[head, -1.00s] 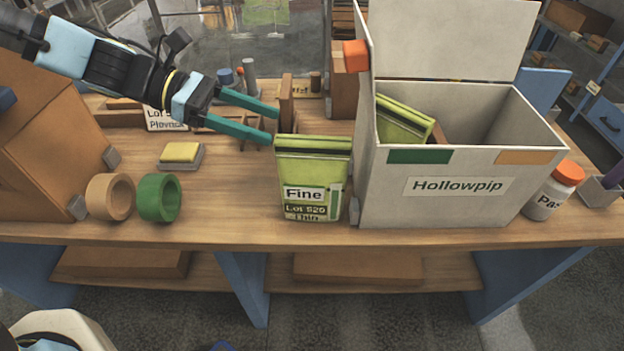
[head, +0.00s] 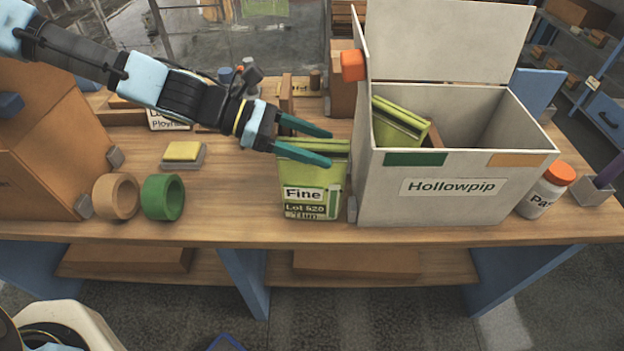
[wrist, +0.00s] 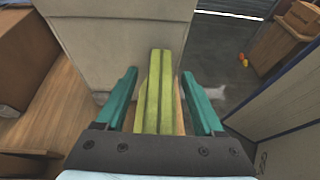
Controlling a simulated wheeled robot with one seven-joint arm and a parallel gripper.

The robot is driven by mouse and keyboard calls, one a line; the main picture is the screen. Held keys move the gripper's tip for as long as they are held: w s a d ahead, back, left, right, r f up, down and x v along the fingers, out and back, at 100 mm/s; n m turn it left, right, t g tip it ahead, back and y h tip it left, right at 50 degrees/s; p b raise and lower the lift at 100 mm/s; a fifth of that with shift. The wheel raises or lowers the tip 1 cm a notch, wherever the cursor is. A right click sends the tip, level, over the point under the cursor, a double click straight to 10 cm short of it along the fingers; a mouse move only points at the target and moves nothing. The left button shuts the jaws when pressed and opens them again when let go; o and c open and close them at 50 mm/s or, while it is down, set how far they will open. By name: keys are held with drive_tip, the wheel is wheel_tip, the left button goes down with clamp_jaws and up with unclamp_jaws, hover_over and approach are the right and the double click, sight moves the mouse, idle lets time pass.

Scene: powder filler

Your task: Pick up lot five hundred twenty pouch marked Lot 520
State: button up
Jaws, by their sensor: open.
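The green pouch (head: 311,180) stands upright on the table, left of the Hollowpip box. Its label reads Fine, Lot 520, Thin. My gripper (head: 331,148) is open at the top of this pouch, one finger on the far side and one on the near side in the head view. In the wrist view, the pouch's top edge (wrist: 153,95) lies between the two open teal fingers of my gripper (wrist: 160,98), with a gap on each side. The near finger covers part of the pouch's upper front in the head view.
The Hollowpip box (head: 450,205) stands open close to the pouch's right, with another green pouch (head: 398,122) inside. Tape rolls (head: 162,198), a yellow sponge (head: 183,151) and a brown carton (head: 45,150) are to the left. A white bottle (head: 546,192) stands right of the box.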

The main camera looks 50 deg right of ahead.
clamp_jaws()
idle(0.5)
idle(0.9)
